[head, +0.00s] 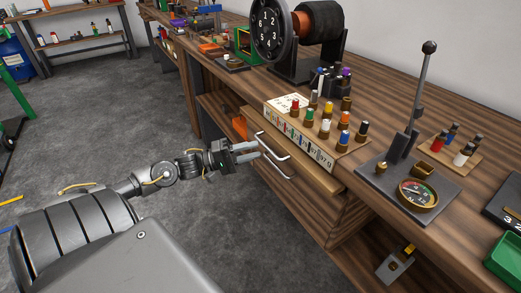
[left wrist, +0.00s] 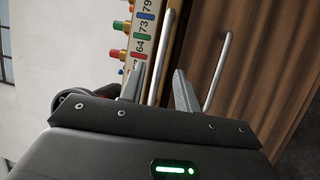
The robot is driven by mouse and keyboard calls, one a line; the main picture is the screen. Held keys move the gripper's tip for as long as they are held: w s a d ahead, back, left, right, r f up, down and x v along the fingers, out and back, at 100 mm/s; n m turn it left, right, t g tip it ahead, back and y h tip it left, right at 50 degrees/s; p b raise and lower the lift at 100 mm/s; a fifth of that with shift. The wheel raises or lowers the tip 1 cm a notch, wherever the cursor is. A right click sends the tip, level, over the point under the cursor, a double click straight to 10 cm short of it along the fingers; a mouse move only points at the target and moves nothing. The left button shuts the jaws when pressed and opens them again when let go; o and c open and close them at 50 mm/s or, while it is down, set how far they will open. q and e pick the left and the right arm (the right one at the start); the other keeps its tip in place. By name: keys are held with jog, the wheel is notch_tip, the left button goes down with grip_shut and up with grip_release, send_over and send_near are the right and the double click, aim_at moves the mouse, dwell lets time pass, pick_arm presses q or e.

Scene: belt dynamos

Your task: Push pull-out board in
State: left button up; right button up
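The pull-out board (head: 310,172) is a light wooden slab. It sticks out from under the bench top, below a rack of coloured pegs. Two metal bar handles show on the front, an upper one (head: 273,144) and a lower one (head: 274,167). My left gripper (head: 260,151) is at these handles, fingers pointing at the bench front. In the left wrist view the gripper (left wrist: 158,88) has its fingers apart. One handle bar (left wrist: 161,58) shows between them and the other bar (left wrist: 217,72) to their right. Whether a finger touches a bar I cannot tell. My right gripper is out of view.
The numbered peg rack (head: 318,140) stands on the bench above the board. A lever with a gauge (head: 417,194) is to its right, and a large black dial wheel (head: 271,28) behind. An open shelf (head: 215,112) lies left of the drawers. The grey floor in front is clear.

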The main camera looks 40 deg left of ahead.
pick_arm(q)
jog(key=shift+x, duration=1.7)
grip_shut()
